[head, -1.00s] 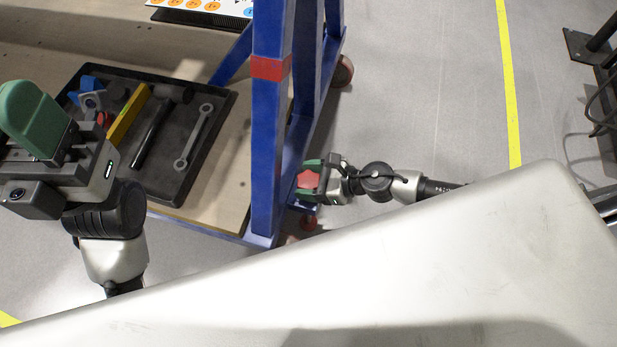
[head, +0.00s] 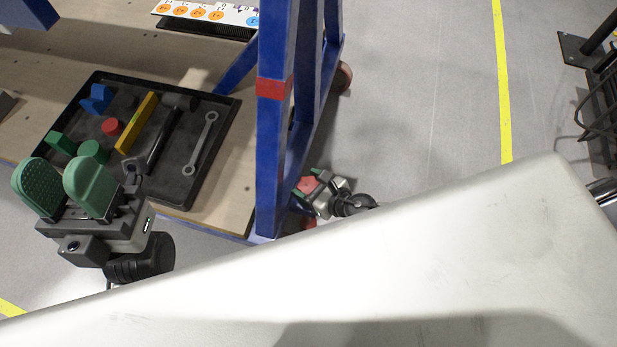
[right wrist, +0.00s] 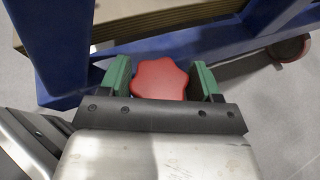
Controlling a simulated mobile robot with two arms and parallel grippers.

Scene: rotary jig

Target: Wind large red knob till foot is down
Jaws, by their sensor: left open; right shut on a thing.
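The large red knob (head: 307,186) sits low at the foot of the blue frame's near corner. In the right wrist view the lobed knob (right wrist: 159,79) is between the two green fingers of my right gripper (right wrist: 160,84). My right gripper (head: 312,183) is shut on it, one finger on each side. The foot under the knob is mostly hidden; a small red part (head: 309,222) shows below it near the floor. My left gripper (head: 66,188) is open and empty, its green fingers apart, near the front left of the black tray.
The black tray (head: 222,125) on the wooden shelf holds a wrench (head: 203,143), a yellow bar (head: 137,122) and several coloured parts. A blue post (head: 272,140) with a red band stands beside the knob. A caster (head: 344,76) is behind.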

